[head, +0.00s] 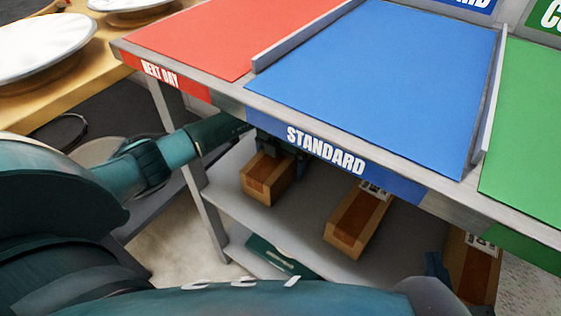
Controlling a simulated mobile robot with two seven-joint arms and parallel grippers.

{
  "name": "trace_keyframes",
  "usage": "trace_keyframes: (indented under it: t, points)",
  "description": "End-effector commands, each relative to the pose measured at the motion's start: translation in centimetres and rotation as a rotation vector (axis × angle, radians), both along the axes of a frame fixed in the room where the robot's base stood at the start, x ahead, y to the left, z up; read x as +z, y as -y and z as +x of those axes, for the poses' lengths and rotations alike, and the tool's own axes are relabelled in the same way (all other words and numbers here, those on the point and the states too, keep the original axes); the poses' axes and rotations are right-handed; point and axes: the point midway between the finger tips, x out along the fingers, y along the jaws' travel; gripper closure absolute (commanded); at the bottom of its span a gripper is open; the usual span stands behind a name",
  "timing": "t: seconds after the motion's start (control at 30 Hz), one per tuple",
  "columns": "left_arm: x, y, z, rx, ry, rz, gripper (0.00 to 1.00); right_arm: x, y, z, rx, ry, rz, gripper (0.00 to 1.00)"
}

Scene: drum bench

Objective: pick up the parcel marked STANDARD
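The blue table section marked STANDARD (375,85) fills the upper middle of the head view. Beneath it, three brown parcels show: a small one (264,181) at left, a longer one (348,228) in the middle and another (469,268) at right. The middle and right parcels carry white labels too small to read. My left gripper (283,146) reaches under the table edge, at the far end of the small parcel; its fingers are partly hidden. A dark finger of my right gripper (437,268) is beside the right parcel's left side; the other finger is hidden.
The grey shelf (305,215) under the table has bare room between the parcels. A dark green item (280,257) lies lower down. Red (215,38) and green (525,125) sections flank the blue one. The tabletop overhangs the shelf. White round drums (42,45) stand at left.

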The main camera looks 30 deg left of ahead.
Motion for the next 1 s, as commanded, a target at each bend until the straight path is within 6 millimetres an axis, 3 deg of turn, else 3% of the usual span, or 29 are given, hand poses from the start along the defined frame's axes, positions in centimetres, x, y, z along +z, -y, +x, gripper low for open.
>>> trace_keyframes:
  t: [0.07, 0.87, 1.0]
  points:
    - [0.04, 0.01, 0.00, 0.000, 0.000, 0.000, 0.01, 0.01, 0.00, 0.00, 0.000, 0.000, 0.000, 1.00]
    - [0.08, -0.02, 0.01, 0.000, 0.000, 0.001, 0.66, 0.02, 0.03, 0.02, -0.001, -0.001, 0.000, 1.00]
    - [0.27, -0.01, 0.12, 0.000, 0.004, 0.000, 0.67, 0.05, 0.03, 0.02, -0.001, -0.001, 0.000, 1.00]
